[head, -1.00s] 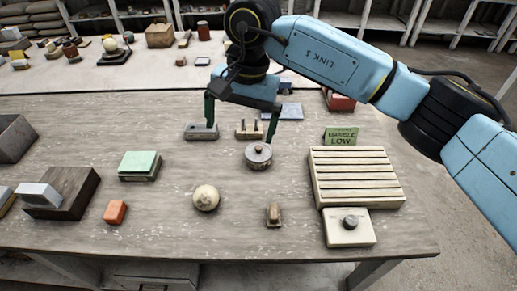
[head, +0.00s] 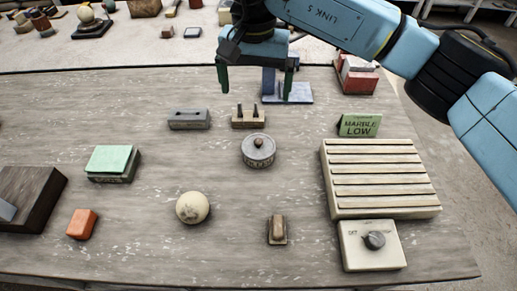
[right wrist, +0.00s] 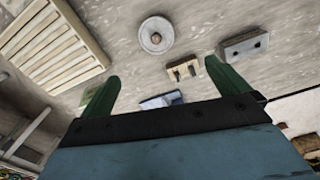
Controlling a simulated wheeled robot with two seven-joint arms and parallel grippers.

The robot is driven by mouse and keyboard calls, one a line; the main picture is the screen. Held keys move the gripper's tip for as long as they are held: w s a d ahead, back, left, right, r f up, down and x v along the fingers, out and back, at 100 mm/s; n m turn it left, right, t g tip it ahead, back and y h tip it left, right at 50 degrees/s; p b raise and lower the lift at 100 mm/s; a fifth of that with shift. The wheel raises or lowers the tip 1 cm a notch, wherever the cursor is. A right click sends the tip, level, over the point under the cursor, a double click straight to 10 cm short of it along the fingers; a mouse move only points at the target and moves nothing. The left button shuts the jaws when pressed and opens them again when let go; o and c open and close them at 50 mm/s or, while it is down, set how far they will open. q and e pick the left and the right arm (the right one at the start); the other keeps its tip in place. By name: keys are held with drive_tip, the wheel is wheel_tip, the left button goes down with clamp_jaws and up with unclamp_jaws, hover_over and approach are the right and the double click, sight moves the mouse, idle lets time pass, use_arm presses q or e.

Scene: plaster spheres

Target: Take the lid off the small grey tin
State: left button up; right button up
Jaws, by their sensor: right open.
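The small grey tin (head: 258,151) stands upright on the workbench with its lid (head: 258,142) on; the lid has a small dark knob in its middle. The tin also shows from above in the right wrist view (right wrist: 156,35). My right gripper (head: 256,88) is open and empty, its two green fingers pointing down above the back part of the bench, behind the tin and apart from it. It also shows in the right wrist view (right wrist: 165,80). My left gripper is in neither view.
A slatted cream rack (head: 380,178) and a box with a dial (head: 372,245) stand right of the tin. A plaster ball (head: 193,208) and a small brown-topped block (head: 277,230) lie in front. A grey block (head: 188,119) and a two-pegged holder (head: 248,118) are behind. Bare bench surrounds the tin.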

drive_tip(key=f, duration=0.2)
drive_tip(key=b, duration=0.2)
hover_over(259, 140)
drive_tip(key=f, duration=0.8)
drive_tip(key=shift+w+a+f, duration=0.2)
drive_tip(key=shift+a, duration=0.1)
drive_tip(key=f, duration=0.5)
drive_tip(key=shift+s+d+f, duration=0.2)
drive_tip(key=shift+d+f, duration=0.1)
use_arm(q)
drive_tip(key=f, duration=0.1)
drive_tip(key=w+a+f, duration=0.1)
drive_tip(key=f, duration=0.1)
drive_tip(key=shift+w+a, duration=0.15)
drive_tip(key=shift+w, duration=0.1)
use_arm(e)
drive_tip(key=c, duration=1)
drive_tip(key=shift+r, duration=0.1)
